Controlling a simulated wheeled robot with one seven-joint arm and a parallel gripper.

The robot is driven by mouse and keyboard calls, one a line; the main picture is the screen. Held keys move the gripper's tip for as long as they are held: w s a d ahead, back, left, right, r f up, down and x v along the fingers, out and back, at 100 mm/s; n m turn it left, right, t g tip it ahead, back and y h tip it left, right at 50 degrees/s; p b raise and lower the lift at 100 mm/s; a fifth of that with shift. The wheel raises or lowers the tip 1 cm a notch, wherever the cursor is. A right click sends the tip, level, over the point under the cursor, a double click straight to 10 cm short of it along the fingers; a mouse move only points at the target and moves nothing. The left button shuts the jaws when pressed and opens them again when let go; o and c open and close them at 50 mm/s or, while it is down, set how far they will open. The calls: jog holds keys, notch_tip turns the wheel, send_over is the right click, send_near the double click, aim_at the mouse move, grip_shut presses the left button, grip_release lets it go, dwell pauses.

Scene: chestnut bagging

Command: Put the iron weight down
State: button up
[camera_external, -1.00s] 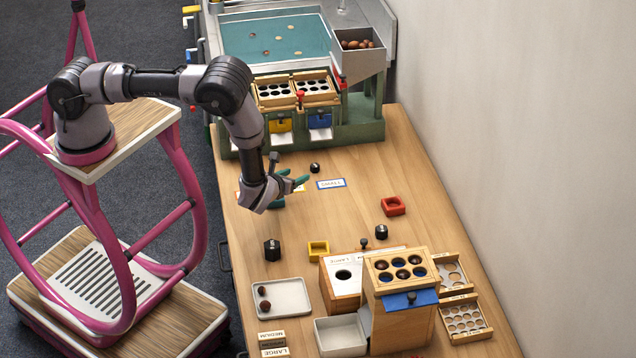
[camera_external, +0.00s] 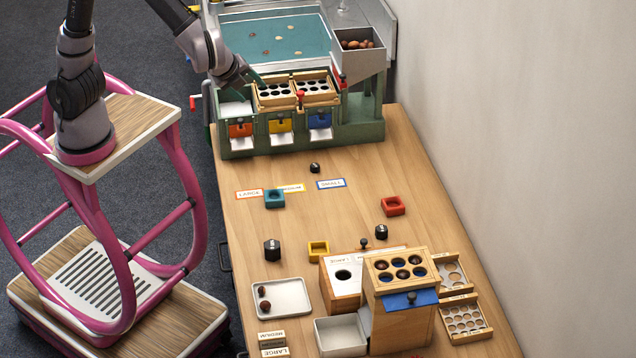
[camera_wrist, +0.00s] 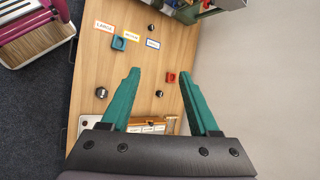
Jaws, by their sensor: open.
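Three black iron weights stand upright on the wooden table: a small one (camera_external: 314,168) behind the labels, one (camera_external: 381,232) on the right below the red square, and a larger one (camera_external: 272,250) at the left. I cannot tell which one the task means. My gripper (camera_external: 252,82) is raised, away from all three, in front of the green sorting machine (camera_external: 240,143) in the picture. In the wrist view my gripper (camera_wrist: 157,74) shows its two teal fingers spread wide with nothing between them.
A teal square (camera_external: 275,198), a red square (camera_external: 393,206) and a yellow square (camera_external: 318,250) lie on the table. A white tray (camera_external: 296,311) holds brown nuts, beside a wooden box (camera_external: 385,320).

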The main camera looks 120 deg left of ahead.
jog(key=s+d+r+n+t+h, duration=0.1)
jog(key=s+d+r+t+h, duration=0.2)
jog(key=s+d+r, duration=0.4)
jog(key=s+d+r+n+t+h, duration=0.1)
jog(key=s+d+r+t+h, duration=0.1)
jog(key=s+d+r+t, duration=0.2)
jog(key=s+d+r, duration=0.3)
jog(key=d, duration=0.5)
jog(key=shift+s+d+h, duration=0.2)
jog(key=shift+s+h, duration=0.15)
jog(key=shift+h, duration=0.05)
dwell(0.6)
jog(key=shift+o, duration=1.4)
